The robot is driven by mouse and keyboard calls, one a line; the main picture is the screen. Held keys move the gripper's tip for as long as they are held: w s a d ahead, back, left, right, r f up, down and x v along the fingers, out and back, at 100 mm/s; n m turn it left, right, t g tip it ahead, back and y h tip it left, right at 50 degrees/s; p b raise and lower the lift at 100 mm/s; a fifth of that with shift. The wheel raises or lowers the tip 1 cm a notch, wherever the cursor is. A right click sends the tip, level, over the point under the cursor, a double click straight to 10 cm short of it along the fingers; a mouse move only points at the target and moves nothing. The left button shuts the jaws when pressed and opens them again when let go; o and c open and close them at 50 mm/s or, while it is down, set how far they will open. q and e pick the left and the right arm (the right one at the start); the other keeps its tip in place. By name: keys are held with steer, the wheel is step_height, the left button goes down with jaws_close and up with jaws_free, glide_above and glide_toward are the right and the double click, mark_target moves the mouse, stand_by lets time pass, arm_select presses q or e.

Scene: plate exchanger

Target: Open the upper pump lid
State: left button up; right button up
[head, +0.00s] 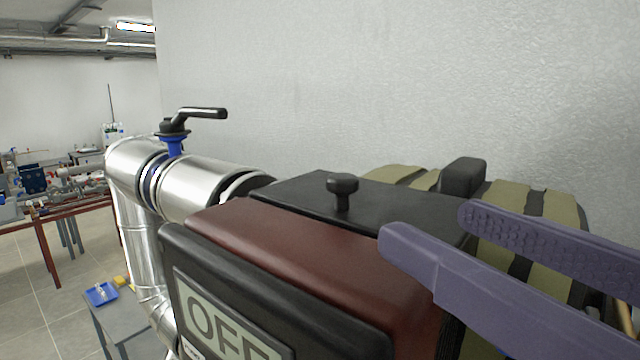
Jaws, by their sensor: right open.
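The upper pump lid (290,194) is a flat black plate on top of the pump, and it lies flat. A black mushroom-shaped knob (342,188) stands upright near its middle. My right gripper (423,224) comes in from the right, with two purple fingers spread apart and nothing between them. Its fingertips are to the right of the knob and apart from it, over the right part of the lid. The fingers hide the lid's right end. My left gripper is not in view.
The dark red pump body (290,255) has a front panel marked OFF (225,320). A silver pipe (200,185) with a black-handled valve (190,118) joins at left. A black block (463,177) stands behind the fingers. A wall (400,80) closes the back.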

mark_target(352, 184)
steer(key=shift+b+x, duration=0.5)
steer(key=shift+x, duration=0.55)
steer(key=p+x, duration=0.3)
steer(key=x, duration=0.2)
steer(key=shift+w+r+p, duration=0.2)
steer(key=shift+w+p, duration=0.05)
steer(key=shift+p, duration=0.1)
steer(key=shift+x, duration=0.8)
steer(key=shift+f, duration=0.2)
steer(key=shift+s, duration=0.1)
jaws_close()
